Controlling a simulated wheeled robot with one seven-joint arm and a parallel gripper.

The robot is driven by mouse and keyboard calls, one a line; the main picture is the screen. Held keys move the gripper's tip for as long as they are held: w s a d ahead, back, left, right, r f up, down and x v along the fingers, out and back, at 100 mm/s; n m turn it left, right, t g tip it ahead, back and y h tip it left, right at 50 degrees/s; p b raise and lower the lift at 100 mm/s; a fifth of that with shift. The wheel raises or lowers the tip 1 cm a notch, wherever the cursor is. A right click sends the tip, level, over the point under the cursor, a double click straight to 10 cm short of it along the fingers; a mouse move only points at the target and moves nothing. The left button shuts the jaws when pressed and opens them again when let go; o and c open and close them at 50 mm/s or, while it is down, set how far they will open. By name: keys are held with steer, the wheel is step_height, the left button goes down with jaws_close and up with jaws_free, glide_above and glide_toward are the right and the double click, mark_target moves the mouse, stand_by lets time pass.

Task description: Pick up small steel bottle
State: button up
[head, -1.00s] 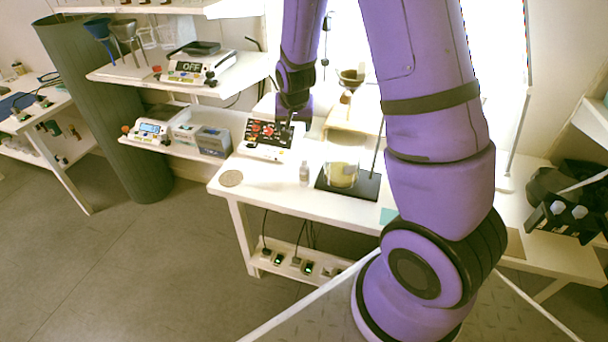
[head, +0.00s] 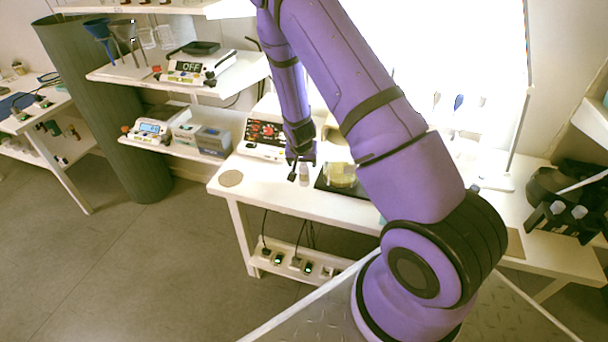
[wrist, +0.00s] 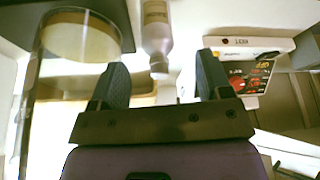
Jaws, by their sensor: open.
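A small pale grey bottle (head: 304,179) with a label stands on the white table, left of a glass beaker. In the wrist view the bottle (wrist: 157,28) appears at the top centre with its narrow cap pointing down the picture. My gripper (head: 301,168) is right at the bottle in the head view and partly covers its top. In the wrist view my gripper (wrist: 164,75) is open and empty, one finger to either side of the line of the cap. I cannot tell exactly how far the fingertips are from the bottle.
The beaker (head: 341,178) of yellowish liquid stands on a black plate (head: 365,188) close to the right. A device with red digits (head: 263,140) is behind left. A round coaster (head: 231,178) lies at the table's left end. The front-left tabletop is mostly clear.

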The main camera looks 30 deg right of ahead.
mark_target(304, 166)
steer(key=shift+x, duration=2.9)
steer(key=shift+s+d, duration=0.1)
steer(key=shift+s, duration=0.05)
steer(key=c, duration=1.1)
steer(key=shift+o, duration=0.2)
